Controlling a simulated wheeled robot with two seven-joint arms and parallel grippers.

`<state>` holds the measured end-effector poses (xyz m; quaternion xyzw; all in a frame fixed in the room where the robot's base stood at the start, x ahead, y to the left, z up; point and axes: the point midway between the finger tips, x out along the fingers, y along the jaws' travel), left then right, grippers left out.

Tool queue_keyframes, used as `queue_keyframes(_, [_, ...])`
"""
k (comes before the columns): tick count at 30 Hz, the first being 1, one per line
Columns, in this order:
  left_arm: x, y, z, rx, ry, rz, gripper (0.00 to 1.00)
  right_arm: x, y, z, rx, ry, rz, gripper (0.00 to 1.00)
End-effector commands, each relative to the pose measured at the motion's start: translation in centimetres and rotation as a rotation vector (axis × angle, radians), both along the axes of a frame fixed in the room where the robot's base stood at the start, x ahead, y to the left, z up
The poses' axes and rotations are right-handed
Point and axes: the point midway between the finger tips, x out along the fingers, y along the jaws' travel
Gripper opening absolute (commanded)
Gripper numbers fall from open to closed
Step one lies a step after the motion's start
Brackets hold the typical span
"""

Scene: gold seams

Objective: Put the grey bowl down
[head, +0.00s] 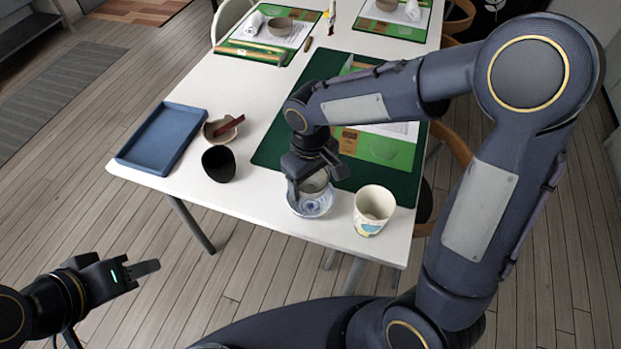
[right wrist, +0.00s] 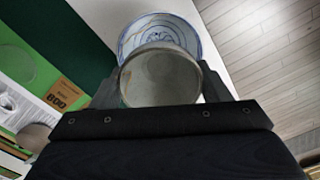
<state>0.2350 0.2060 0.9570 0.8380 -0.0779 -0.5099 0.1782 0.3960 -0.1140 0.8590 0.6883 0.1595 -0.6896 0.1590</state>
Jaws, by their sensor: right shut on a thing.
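The grey bowl (head: 314,182) is held by my right gripper (head: 316,184), over the near edge of the white table. In the right wrist view the grey bowl (right wrist: 160,80) sits between the two fingers. A white bowl with blue patterns (head: 311,206) is right below it and partly hidden by it; it also shows behind the grey bowl in the right wrist view (right wrist: 160,27). I cannot tell whether the two bowls touch. My left gripper (head: 148,268) is away from the table at the lower left, its fingers seen edge-on.
A patterned cream cup (head: 374,209) stands close on the right. A black cup (head: 219,164), a brown bowl (head: 222,131) with a reddish stick and a blue tray (head: 161,138) are on the left. A dark green mat (head: 270,152) lies behind. Bare table shows left of the blue-patterned bowl.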

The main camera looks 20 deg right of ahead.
Motion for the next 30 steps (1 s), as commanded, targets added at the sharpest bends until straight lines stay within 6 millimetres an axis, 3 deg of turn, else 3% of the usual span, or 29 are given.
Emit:
queue_keyframes(22, [0.0,0.0,-1.0,0.000,0.000,0.000,0.36,0.0,0.0,-1.2,0.000,-0.001,-0.001,0.44])
queue_keyframes(23, [0.0,0.0,-1.0,0.000,0.000,0.000,0.36,0.0,0.0,-1.2,0.000,-0.001,-0.001,0.71])
queue_keyframes(27, [0.0,0.0,-1.0,0.000,0.000,0.000,0.36,0.0,0.0,-1.2,0.000,-0.001,-0.001,0.89])
queue_keyframes(30, [0.0,0.0,-1.0,0.000,0.000,0.000,0.36,0.0,0.0,-1.2,0.000,-0.001,-0.001,0.91])
